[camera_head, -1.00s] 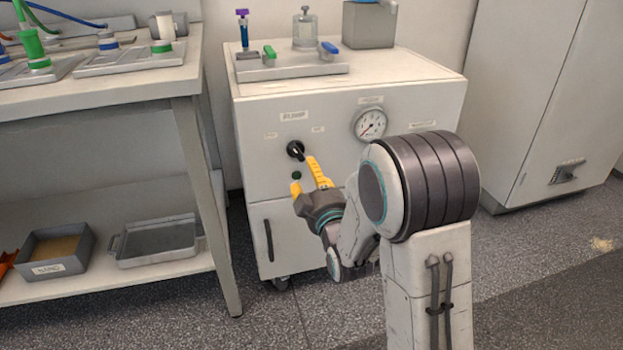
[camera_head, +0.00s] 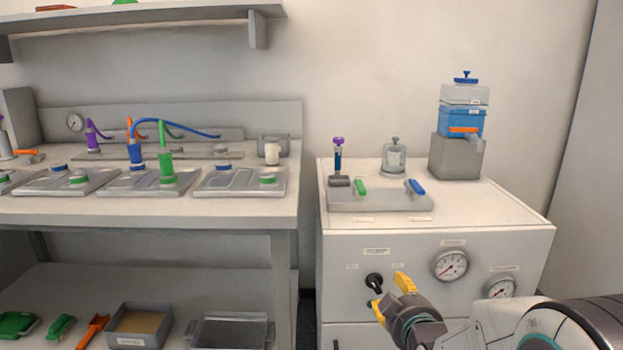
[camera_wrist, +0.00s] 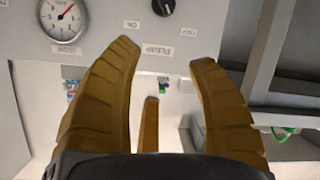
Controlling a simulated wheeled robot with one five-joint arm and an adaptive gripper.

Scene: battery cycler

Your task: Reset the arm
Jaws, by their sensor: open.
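My gripper (camera_head: 390,298) has yellow fingers and is at the lower right of the head view, in front of the white pump cabinet (camera_head: 490,240). In the wrist view my gripper (camera_wrist: 165,85) has its fingers spread apart with nothing between them. The black pump knob (camera_head: 374,281) is on the cabinet front, just left of the fingers in the head view. The knob also shows in the wrist view (camera_wrist: 163,7), beyond the fingertips and apart from them, by the upside-down PUMP label. My arm reaches in from the lower right and hides part of the cabinet front.
A round gauge (camera_head: 450,265) and a second gauge (camera_head: 499,288) are on the cabinet front. A grey valve block (camera_head: 380,200) and a blue container (camera_head: 461,122) stand on top. A workbench (camera_head: 250,208) with several plates and a lower shelf is at the left.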

